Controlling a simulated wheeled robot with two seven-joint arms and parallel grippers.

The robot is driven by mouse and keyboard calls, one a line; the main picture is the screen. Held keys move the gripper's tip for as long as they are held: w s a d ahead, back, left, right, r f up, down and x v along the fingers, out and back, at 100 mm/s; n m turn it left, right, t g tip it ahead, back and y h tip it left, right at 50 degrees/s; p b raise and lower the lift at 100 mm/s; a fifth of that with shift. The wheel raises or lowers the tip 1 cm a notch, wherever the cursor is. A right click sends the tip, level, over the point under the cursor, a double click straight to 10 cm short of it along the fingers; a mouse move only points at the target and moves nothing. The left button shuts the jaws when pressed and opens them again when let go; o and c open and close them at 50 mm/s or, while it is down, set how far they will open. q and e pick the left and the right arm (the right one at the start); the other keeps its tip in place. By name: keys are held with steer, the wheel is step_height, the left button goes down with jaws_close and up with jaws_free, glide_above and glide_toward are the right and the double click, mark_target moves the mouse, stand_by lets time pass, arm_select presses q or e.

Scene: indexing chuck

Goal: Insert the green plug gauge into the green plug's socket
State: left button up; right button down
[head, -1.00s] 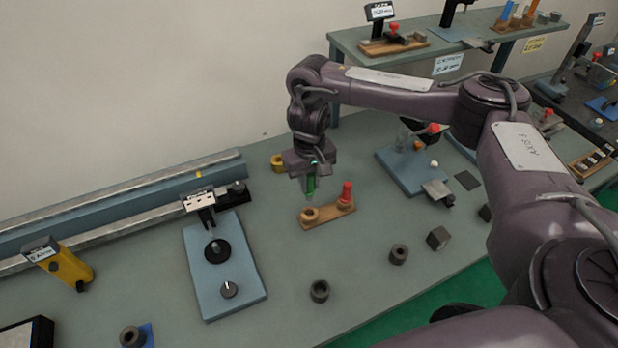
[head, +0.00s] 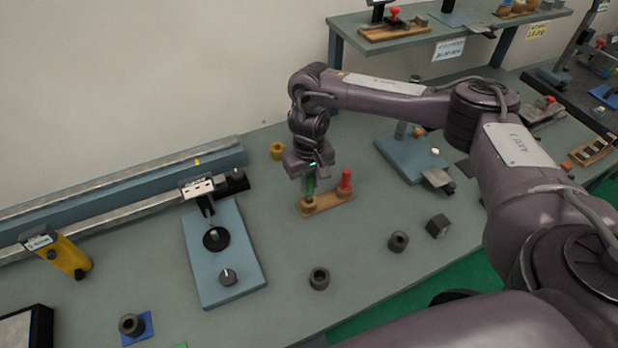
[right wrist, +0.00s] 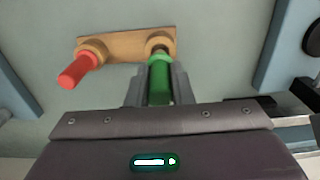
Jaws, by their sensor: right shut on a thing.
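The green plug gauge (head: 310,186) is upright in my right gripper (head: 310,178), with its lower end at the left socket (head: 308,206) of a small wooden stand (head: 328,204). In the right wrist view the green plug (right wrist: 159,80) sits between the two fingers (right wrist: 158,88), and its far end overlaps the socket ring (right wrist: 160,43). I cannot tell how far, if at all, the tip is inside the bore. The red plug gauge (head: 346,180) stands in the stand's other socket; it also shows in the right wrist view (right wrist: 80,70). My left gripper is not in view.
A blue plate with a black disc and a knob (head: 232,284) lies to the left. Another blue fixture (head: 402,165) stands to the right. A yellow ring (head: 277,150) is behind; dark collars (head: 319,278) lie in front. The bench around the stand is clear.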

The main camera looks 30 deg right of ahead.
mark_target(309, 191)
stand_by(0.8)
steer(key=shift+f+p, duration=0.35)
steer(key=shift+p, duration=0.25)
stand_by(0.4)
steer(key=shift+f+b, duration=0.55)
steer(key=shift+f, duration=1.2)
stand_by(1.7)
stand_by(0.9)
steer(key=c, duration=1.2)
jaws_free()
